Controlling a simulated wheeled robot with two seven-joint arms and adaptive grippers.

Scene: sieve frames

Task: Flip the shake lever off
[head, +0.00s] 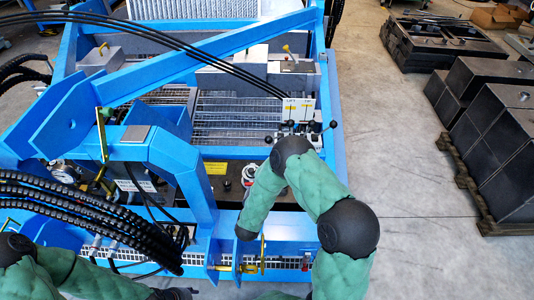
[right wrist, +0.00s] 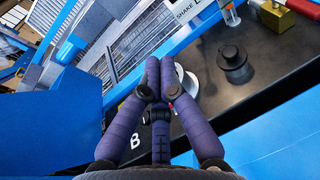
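The white plate (head: 299,109) reads LIFT in the head view. In the right wrist view its SHAKE label (right wrist: 190,12) shows at the top edge. A bank of black-knobbed levers (head: 305,130) stands below the plate; I cannot tell which is the shake lever. My right arm bends over the machine's front edge, and its gripper is hardly visible in the head view. In the right wrist view my right gripper (right wrist: 160,65) has its fingers together, with nothing seen between them, apart from the label. My left arm is at the lower left; its gripper is not clearly visible.
A blue frame (head: 200,60) with crossbars surrounds the grey sieve screens. Black hoses (head: 90,215) hang at the left. A black round knob (right wrist: 232,58) and a yellow block (right wrist: 275,15) sit on the dark panel. Dark crates (head: 500,140) stand at right beyond clear floor.

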